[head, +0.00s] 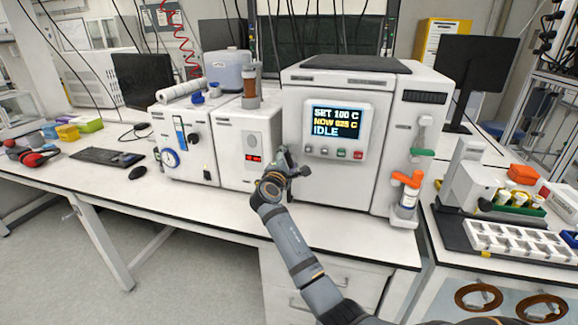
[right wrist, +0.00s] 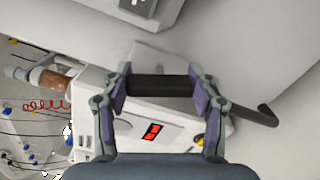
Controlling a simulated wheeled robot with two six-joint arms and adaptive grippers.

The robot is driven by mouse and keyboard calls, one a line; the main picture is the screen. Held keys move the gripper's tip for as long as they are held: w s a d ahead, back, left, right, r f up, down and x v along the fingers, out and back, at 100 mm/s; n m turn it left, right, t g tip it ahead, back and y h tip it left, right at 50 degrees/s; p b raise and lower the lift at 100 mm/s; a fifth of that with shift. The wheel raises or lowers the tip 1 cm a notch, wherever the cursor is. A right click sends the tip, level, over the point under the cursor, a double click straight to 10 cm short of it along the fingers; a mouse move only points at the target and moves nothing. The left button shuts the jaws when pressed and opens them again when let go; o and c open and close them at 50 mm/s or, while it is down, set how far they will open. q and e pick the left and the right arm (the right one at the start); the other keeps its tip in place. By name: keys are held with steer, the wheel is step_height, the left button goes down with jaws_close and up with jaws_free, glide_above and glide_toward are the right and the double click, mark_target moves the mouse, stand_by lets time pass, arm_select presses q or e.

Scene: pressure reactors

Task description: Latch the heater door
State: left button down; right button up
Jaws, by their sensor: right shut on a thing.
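The heater (head: 340,85) is the large white box in the middle of the bench. Its front door (head: 345,185) looks flush with the body, though I cannot tell whether it is latched. The panel (head: 337,130) reads SET 100 C, NOW 025 C, IDLE. My right gripper (head: 285,165) is at the left edge of the heater front and hides the handle in the head view. In the right wrist view, its fingers (right wrist: 160,95) are shut on a black handle (right wrist: 160,85), whose bent end (right wrist: 257,115) sticks out to the right. My left gripper is not in view.
A white unit with a red display (head: 239,147) stands close left of the heater. Right of it are an orange valve (head: 408,179) and a white tray (head: 520,242). A keyboard (head: 103,157) and mouse (head: 137,172) lie at the left. The bench front is clear.

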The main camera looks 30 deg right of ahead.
steer(key=shift+f+m+b, duration=0.15)
steer(key=shift+m+b, duration=1.45)
steer(key=shift+m, duration=0.5)
steer(key=o, duration=1.2)
steer(key=shift+c, duration=0.2)
steer(key=shift+s+a, duration=0.1)
steer(key=shift+a, duration=0.05)
steer(key=v, duration=1.1)
steer(key=shift+s+a, duration=0.25)
